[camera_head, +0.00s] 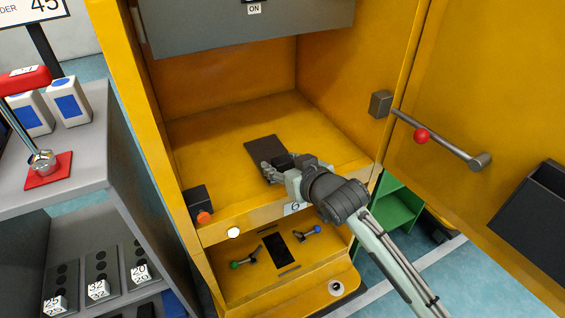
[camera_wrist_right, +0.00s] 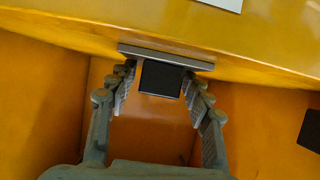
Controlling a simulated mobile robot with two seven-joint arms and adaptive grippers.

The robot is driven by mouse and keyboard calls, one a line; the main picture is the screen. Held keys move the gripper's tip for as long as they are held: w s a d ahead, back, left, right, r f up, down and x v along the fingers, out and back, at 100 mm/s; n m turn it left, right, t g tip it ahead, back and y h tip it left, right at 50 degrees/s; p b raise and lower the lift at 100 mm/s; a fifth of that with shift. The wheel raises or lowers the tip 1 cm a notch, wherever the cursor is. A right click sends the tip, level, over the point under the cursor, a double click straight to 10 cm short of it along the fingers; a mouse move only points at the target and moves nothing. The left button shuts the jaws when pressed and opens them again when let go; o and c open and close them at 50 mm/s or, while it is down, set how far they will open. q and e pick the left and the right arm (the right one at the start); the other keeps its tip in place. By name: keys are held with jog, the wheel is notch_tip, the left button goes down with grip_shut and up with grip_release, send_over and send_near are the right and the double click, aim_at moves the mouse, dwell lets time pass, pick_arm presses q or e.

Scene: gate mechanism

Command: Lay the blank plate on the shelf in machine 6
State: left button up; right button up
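The blank plate, a dark flat square (camera_head: 264,149), shows in the head view over the yellow shelf (camera_head: 205,140) inside machine 6. I cannot tell whether it rests on the shelf or hangs just above it. My right gripper (camera_head: 278,170) is at its near side, inside the machine opening. In the right wrist view, the fingers of my right gripper (camera_wrist_right: 162,82) stand either side of a black block (camera_wrist_right: 161,79) under a thin grey bar (camera_wrist_right: 165,57). Whether they touch the block is not clear. My left gripper is not in view.
The yellow door (camera_head: 470,75) stands open at the right, with a red-knobbed handle (camera_head: 422,135). A grey panel (camera_head: 240,25) hangs above the opening. A black box with an orange button (camera_head: 203,215) sits at the shelf's front left. A grey rack (camera_head: 95,150) stands at the left.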

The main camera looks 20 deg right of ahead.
jog(key=shift+r, duration=0.15)
jog(key=v, duration=1.2)
jog(key=s+d+f+g+h, duration=0.1)
jog(key=d+f+g, duration=0.15)
jog(key=f, duration=0.95)
jog(key=s+d+f+g+h, duration=0.2)
jog(key=d+f, duration=0.2)
jog(key=f, duration=0.8)
jog(key=s+d+f+g, duration=0.2)
jog(key=s+f+g, duration=0.1)
jog(key=s+f, duration=0.5)
jog(key=s+d+f+g, duration=0.3)
jog(key=s+f, duration=0.5)
jog(key=f, duration=0.5)
jog(key=shift+h, duration=0.3)
jog(key=shift+f, duration=0.1)
